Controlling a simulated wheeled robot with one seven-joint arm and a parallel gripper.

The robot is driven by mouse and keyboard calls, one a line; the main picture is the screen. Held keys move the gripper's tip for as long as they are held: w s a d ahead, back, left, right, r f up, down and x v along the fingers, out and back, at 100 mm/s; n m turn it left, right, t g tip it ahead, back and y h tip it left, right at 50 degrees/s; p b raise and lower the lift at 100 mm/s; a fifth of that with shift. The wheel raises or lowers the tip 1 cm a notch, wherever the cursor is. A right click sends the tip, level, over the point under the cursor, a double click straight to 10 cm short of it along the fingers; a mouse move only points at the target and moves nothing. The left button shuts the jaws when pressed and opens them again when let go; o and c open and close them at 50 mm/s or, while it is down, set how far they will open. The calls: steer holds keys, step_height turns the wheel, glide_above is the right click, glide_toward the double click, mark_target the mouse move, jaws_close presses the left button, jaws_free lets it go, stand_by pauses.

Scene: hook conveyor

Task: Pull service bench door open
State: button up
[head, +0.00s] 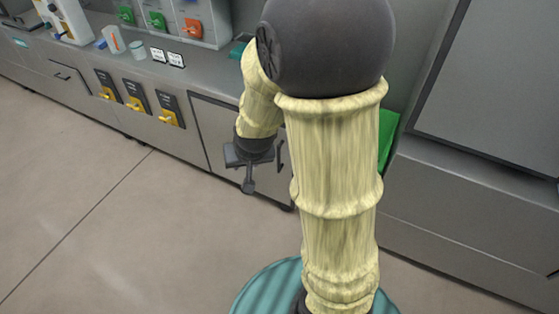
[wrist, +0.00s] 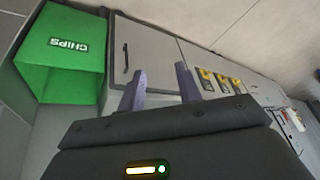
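The service bench door (head: 214,122) is a grey panel low in the bench front, and it looks closed. Its dark vertical bar handle (head: 281,154) shows just right of my gripper (head: 248,182) in the head view, close to my arm. In the wrist view the door (wrist: 150,58) lies ahead of the fingers, with the handle (wrist: 126,57) near its left edge. My gripper (wrist: 161,84) has its two purple fingers spread with nothing between them. It is in front of the door, apart from the handle. My arm hides part of the door in the head view.
Yellow levers on dark plates (head: 137,98) stick out of the bench front left of the door. Bottles and switches sit on the bench top. The floor (head: 100,205) in front is clear.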

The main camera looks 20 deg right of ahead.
mark_target(278, 154)
steer(key=w+f+m+t+h+b, duration=0.2)
steer(key=w+f+b, duration=0.5)
steer(key=w+f, duration=0.4)
steer(key=w+d+f+m+t+h+b, duration=0.1)
steer(key=w+d+f+m+h+b, duration=0.1)
steer(key=f+h+b, duration=0.2)
steer(key=w+d+f+m+t+h+b, duration=0.1)
steer(key=w+d+f+m+h+b, duration=0.1)
steer(key=f+b, duration=0.6)
steer(key=w+d+f+m+t+h+b, duration=0.1)
steer(key=d+f+h+b, duration=0.3)
steer(key=f, duration=0.8)
steer(key=shift+w+d+f+m+t+h+b, duration=0.15)
steer(key=shift+w+f+m+t+h+b, duration=0.2)
steer(key=shift+w+m+h+b, duration=0.65)
steer(key=shift+s+r+n, duration=0.1)
steer(key=shift+s+n, duration=0.1)
steer(key=shift+n, duration=0.2)
steer(key=shift+w+d+b, duration=0.1)
steer(key=shift+d+b, duration=0.05)
steer(key=shift+b, duration=0.15)
steer(key=b+x, duration=0.1)
steer(key=x, duration=0.4)
steer(key=b+x, duration=0.1)
steer(key=x, duration=0.5)
steer(key=b+x, duration=0.1)
steer(key=x, duration=0.5)
steer(key=shift+d+r+b, duration=0.1)
steer(key=shift+r+b, duration=0.15)
steer(key=shift+b, duration=0.1)
